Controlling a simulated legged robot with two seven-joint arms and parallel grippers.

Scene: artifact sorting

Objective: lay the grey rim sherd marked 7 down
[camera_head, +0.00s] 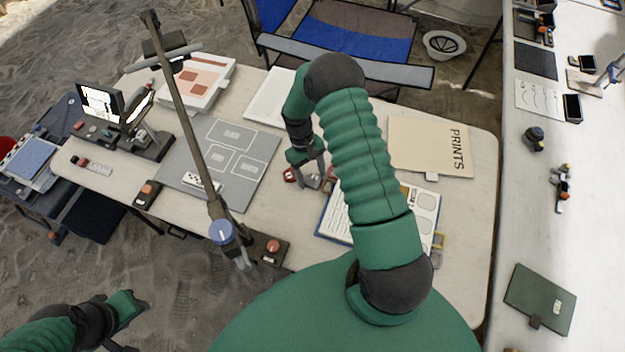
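My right gripper (311,172) points down over the table, between the grey mat and the open notebook. A small grey piece (312,182) shows at its fingertips. It may be the grey rim sherd, but no mark 7 can be read. I cannot tell whether the fingers grip it or whether it touches the table. A small reddish-brown piece (329,181) and a small red item (290,174) are close beside the fingers. My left arm is low at the lower left, off the table, and its fingers are not clearly visible.
The grey mat (245,181) with outlined rectangles lies left of the gripper. A PRINTS folder (410,150) and open notebook (340,225) lie right. A lamp pole (180,100) rises in front of the mat.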

